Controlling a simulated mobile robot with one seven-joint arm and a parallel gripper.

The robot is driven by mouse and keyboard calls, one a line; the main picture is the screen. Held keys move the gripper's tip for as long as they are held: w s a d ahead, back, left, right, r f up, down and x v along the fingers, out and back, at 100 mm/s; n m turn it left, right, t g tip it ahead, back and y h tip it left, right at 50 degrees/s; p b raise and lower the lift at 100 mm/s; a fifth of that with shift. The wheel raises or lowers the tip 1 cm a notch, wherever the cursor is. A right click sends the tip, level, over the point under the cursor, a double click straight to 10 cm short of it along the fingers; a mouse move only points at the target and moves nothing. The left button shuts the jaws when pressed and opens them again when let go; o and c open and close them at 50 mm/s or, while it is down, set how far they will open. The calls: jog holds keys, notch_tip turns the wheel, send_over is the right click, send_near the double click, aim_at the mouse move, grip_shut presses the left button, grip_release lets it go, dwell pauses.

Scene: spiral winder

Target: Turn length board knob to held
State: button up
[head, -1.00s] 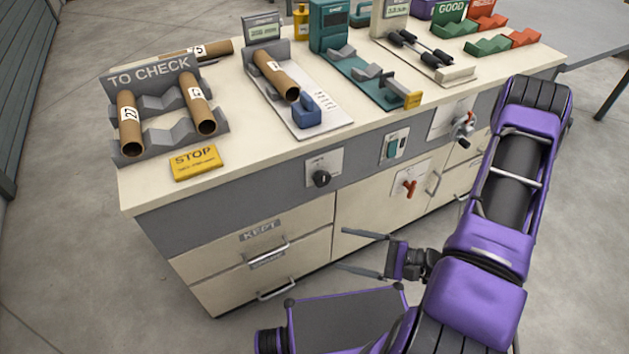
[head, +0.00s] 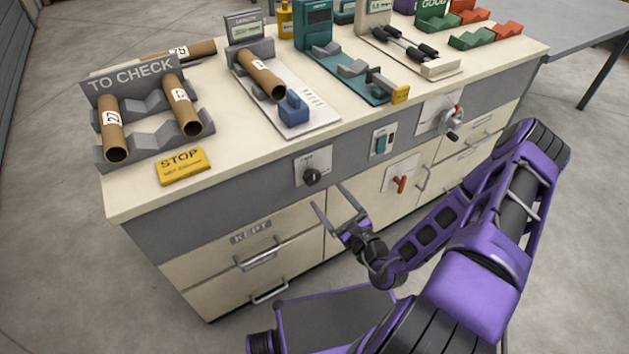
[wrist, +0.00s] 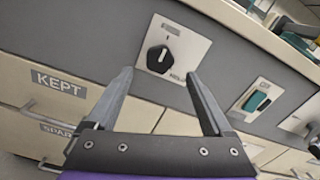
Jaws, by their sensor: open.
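A black knob (head: 312,176) sits on a pale plate (head: 303,164) on the grey front panel, below the board with a tube. In the wrist view the knob (wrist: 158,58) is seen nearly face on, with small marks on its plate; I cannot read its setting surely. My gripper (head: 328,196) is open and empty, just below and in front of the knob. In the wrist view my gripper (wrist: 159,74) has its fingers apart, with the knob showing between and beyond the tips. The fingers do not appear to touch it.
To the right are a teal switch (head: 382,141), a red handle (head: 399,184) and a crank (head: 452,122). A drawer marked KEPT (head: 250,237) is lower left. Floor in front is open.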

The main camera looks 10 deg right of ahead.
aim_at(313, 179)
jog(key=x, duration=0.8)
jog(key=shift+b, duration=0.35)
jog(key=shift+c, duration=0.3)
grip_shut()
